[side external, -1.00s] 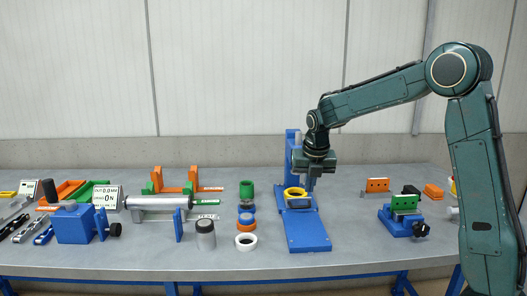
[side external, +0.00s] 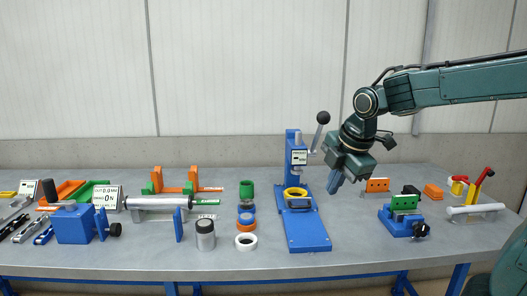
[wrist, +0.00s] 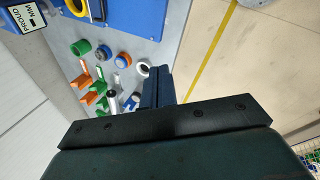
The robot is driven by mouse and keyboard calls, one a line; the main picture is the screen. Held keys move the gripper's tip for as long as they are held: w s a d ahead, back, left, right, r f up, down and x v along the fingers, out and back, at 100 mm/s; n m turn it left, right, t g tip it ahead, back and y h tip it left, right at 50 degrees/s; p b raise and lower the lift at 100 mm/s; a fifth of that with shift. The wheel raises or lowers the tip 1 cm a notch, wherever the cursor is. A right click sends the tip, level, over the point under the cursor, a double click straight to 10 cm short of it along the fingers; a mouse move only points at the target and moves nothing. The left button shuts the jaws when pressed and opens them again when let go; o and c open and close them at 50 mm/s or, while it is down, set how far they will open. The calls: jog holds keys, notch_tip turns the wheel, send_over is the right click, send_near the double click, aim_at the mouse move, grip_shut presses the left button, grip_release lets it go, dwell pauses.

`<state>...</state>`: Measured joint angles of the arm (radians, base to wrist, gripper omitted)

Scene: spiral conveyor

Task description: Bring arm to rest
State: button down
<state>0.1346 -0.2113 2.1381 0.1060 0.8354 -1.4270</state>
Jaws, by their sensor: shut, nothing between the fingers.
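My gripper (side external: 336,181) has blue fingers that are together with nothing between them. It hangs tilted in the air to the right of the blue press (side external: 297,160), above the table, and touches nothing that I can see. In the wrist view its fingers (wrist: 158,86) point toward the table edge. My teal arm reaches in from the right edge of the side view.
The press holds a yellow ring (side external: 295,192) and has a black-knobbed lever. Right of it stand a blue vise with a green block (side external: 404,203), orange blocks (side external: 377,185) and a white roller (side external: 475,209). Several rings and a grey cylinder (side external: 205,235) stand left.

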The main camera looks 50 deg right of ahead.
jog(key=s+a+m, duration=0.3)
jog(key=s+m, duration=0.4)
jog(key=s+a+f+m+t+y, duration=0.1)
jog(key=s+a+m, duration=0.2)
jog(key=s+m, duration=0.3)
jog(key=shift+s+a+f+m, duration=0.15)
jog(key=shift+s+a+m, duration=0.2)
jog(key=shift+s, duration=0.35)
jog(key=shift+d, duration=0.1)
dwell(0.7)
